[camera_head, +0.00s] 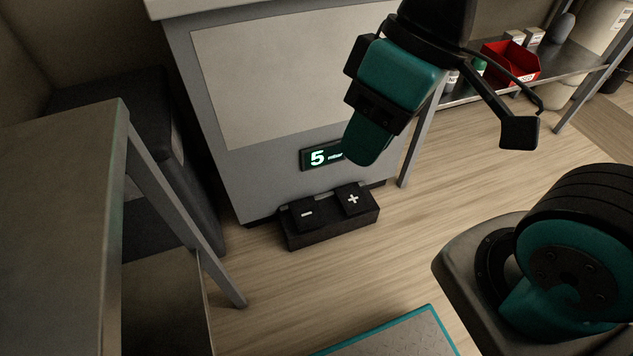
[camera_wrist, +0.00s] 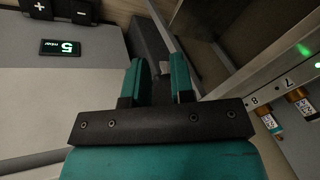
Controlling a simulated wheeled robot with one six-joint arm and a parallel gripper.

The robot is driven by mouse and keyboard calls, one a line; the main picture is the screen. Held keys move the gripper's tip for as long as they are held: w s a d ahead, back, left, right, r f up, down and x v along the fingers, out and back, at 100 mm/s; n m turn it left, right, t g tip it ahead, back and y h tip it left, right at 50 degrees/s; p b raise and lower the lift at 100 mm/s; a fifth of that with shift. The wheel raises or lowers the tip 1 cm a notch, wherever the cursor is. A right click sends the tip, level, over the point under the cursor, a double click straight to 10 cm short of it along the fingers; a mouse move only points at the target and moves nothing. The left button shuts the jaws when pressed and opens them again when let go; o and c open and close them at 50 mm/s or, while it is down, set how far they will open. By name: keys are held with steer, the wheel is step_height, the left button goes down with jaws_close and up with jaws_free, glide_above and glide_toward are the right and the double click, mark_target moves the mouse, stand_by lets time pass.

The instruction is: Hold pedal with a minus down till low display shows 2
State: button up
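The black pedal block (camera_head: 333,232) sits on the floor at the foot of the grey cabinet. Its minus pedal (camera_head: 304,222) is on the left and its plus pedal (camera_head: 354,205) on the right. Both also show at the top left of the wrist view, minus (camera_wrist: 82,9) and plus (camera_wrist: 38,8). The low display (camera_head: 317,158) above them reads 5; in the wrist view it (camera_wrist: 63,48) appears upside down with "mbar". My gripper (camera_head: 366,150) hangs in front of the cabinet, above the pedals and touching neither. In the wrist view its teal fingers (camera_wrist: 158,78) are apart, with nothing between them.
The grey cabinet (camera_head: 215,165) stands behind the pedals. A metal table (camera_head: 60,190) with a leg is at the left. A shelf with a red bin (camera_head: 511,62) is at the back right. Wooden floor (camera_head: 350,275) in front of the pedals is clear.

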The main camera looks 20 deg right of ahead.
step_height(320, 180, up, 35)
steer(key=p, duration=3.4)
steer(key=shift+f, duration=0.1)
jaws_close()
steer(key=shift+f, duration=0.15)
steer(key=shift+f, duration=0.1)
steer(key=shift+a, duration=0.1)
